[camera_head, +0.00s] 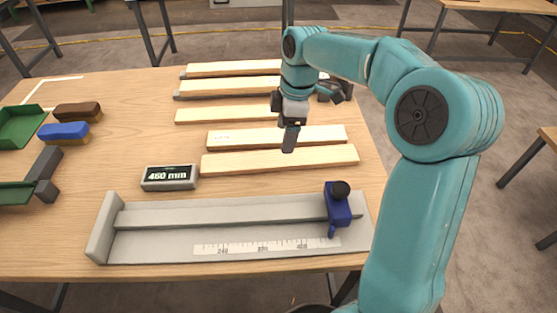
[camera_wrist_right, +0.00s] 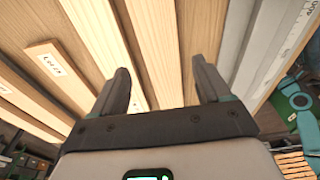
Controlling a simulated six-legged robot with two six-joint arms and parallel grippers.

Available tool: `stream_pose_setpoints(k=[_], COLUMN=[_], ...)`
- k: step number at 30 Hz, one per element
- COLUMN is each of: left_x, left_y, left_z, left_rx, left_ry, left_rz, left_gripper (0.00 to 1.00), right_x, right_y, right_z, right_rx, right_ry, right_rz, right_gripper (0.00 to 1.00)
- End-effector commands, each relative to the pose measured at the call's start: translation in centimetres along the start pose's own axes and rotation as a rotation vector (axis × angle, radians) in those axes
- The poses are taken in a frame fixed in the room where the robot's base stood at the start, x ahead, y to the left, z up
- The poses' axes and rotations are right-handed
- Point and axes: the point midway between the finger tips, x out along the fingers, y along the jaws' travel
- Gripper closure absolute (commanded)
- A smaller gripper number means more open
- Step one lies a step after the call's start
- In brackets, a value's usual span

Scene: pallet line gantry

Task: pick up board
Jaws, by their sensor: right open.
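Several pale wooden boards lie side by side on the table in the head view. The nearest board (camera_head: 280,160) lies just behind the grey measuring fixture. A board with a small label (camera_head: 270,138) lies behind it. My right gripper (camera_head: 289,145) points down over these two boards, and I cannot tell its height above them. In the right wrist view, my right gripper (camera_wrist_right: 163,88) is open and empty, with a pale board (camera_wrist_right: 152,40) in line with the gap between its fingers. A labelled board (camera_wrist_right: 68,82) lies to the left there. My left gripper is not in view.
The grey measuring fixture (camera_head: 160,218) with a scale and blue stop (camera_head: 338,205) spans the table's front. A display reading 460 mm (camera_head: 170,177) stands behind it. Blue (camera_head: 64,131) and brown (camera_head: 78,112) brushes and a green tray (camera_head: 20,126) are at left.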

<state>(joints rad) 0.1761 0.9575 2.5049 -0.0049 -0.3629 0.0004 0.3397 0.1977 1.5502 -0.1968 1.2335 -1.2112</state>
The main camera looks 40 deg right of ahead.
Motion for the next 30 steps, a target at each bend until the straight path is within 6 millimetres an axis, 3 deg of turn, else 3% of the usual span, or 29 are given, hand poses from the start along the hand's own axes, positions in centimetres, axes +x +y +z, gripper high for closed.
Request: stream_pose_setpoints(k=[1, 8, 16, 26, 30], left_x=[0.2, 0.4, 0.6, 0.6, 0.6], left_y=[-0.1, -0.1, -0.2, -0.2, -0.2], left_z=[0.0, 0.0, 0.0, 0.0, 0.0], left_rx=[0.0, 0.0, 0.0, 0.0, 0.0], left_ry=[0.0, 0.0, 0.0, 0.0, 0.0], left_rz=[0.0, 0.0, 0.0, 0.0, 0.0], left_gripper=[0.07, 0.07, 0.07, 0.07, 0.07], right_x=[1.1, 3.0, 7.2, 7.9, 7.9], right_y=[0.0, 0.1, 0.5, 0.6, 0.6], right_z=[0.0, -0.1, 0.0, -0.1, -0.1], right_rx=[0.0, 0.0, -0.001, 0.0, 0.0], right_ry=[-0.001, 0.0, -0.001, 0.0, 0.0], right_rz=[-0.002, -0.001, -0.003, 0.001, 0.0], right_gripper=[0.23, 0.23, 0.23, 0.23, 0.69])
